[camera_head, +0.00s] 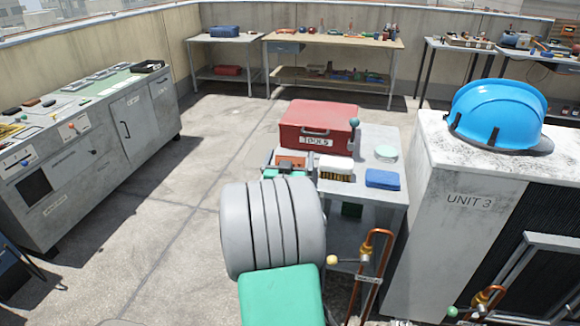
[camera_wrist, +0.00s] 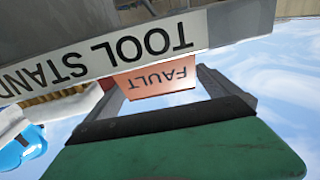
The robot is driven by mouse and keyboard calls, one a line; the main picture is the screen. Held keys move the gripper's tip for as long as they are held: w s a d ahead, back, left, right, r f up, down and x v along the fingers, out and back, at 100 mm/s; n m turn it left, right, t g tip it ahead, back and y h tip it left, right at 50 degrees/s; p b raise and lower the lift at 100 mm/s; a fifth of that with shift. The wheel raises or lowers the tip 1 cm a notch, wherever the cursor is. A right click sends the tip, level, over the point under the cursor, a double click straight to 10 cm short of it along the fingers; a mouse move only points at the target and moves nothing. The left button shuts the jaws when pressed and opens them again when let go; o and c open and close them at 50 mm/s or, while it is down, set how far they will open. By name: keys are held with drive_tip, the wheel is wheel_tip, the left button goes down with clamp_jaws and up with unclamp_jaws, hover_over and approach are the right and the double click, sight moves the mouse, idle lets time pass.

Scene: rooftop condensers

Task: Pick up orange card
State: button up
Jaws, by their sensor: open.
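The orange card (camera_wrist: 150,80), marked FAULT, shows upside down in the wrist view, beside the edge labelled TOOL STAND (camera_wrist: 90,60). In the head view the card (camera_head: 291,162) is a small orange-brown patch at the near left of the stand top, in front of the red toolbox. My gripper (camera_wrist: 158,76) is open, with one finger on each side of the card in the wrist view. I cannot tell whether either finger touches it. In the head view my own arm hides much of my gripper (camera_head: 288,165) and the stand's near left corner.
A red toolbox (camera_head: 318,128) stands just behind the card. A white-topped block (camera_head: 337,169), a blue item (camera_head: 382,179) and a pale green disc (camera_head: 386,152) lie to its right. A condenser (camera_head: 468,195) with a blue hard hat (camera_head: 497,115) stands right.

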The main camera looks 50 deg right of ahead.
drive_tip(key=shift+x, duration=0.95)
drive_tip(key=shift+a, duration=0.1)
drive_tip(key=c, duration=1.3)
